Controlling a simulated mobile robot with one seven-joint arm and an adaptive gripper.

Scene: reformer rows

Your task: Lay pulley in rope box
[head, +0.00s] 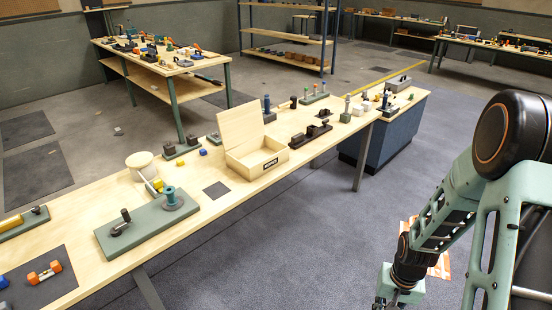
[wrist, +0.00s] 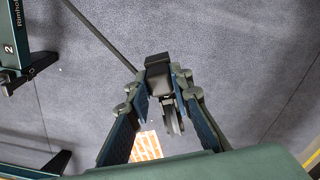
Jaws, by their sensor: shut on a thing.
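The rope box (head: 235,159) is an open wooden box with a dark label on its front, its lid tilted up at the back. It stands on the long wooden table in the head view. My gripper (wrist: 161,92) is shut on the pulley (wrist: 158,77), a dark block with a grey wheel on its lower right side in the wrist view. The pulley hangs over the carpet, clear of the table. In the head view my gripper is low at the right, mostly cut off by the bottom edge, and the pulley cannot be made out there.
The long table (head: 80,224) also carries a green board (head: 140,231) with fittings, a round wooden pot (head: 140,165) left of the box, and dark blocks (head: 310,135) right of it. Grey carpet lies open between table and arm. An orange-and-white floor patch (wrist: 146,147) lies below my gripper.

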